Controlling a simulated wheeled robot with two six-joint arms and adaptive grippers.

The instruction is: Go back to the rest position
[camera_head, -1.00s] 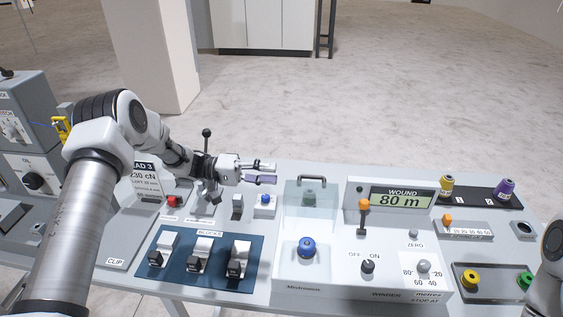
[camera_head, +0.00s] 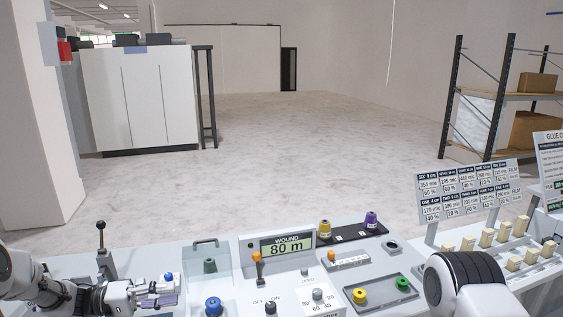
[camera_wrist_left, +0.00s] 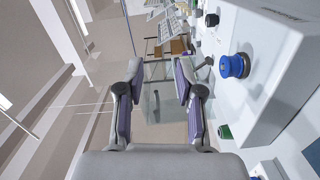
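My left gripper (camera_head: 158,289) is low at the left in the head view, above the bench (camera_head: 180,255). In the left wrist view its two purple-padded fingers (camera_wrist_left: 157,95) are apart, with nothing between them. A blue knob (camera_head: 213,306) is to the right of it in the head view and also shows in the left wrist view (camera_wrist_left: 234,66). My right arm comes in at the lower right of the head view; its gripper is out of view.
The winder display (camera_head: 286,246) reads 80 m. An orange-topped lever (camera_head: 258,257) is beside it, with yellow (camera_head: 325,230) and purple (camera_head: 371,220) spools behind. A black-knobbed lever (camera_head: 101,238) stands behind my left gripper. Label boards (camera_head: 470,190) stand at the right. The floor beyond is clear.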

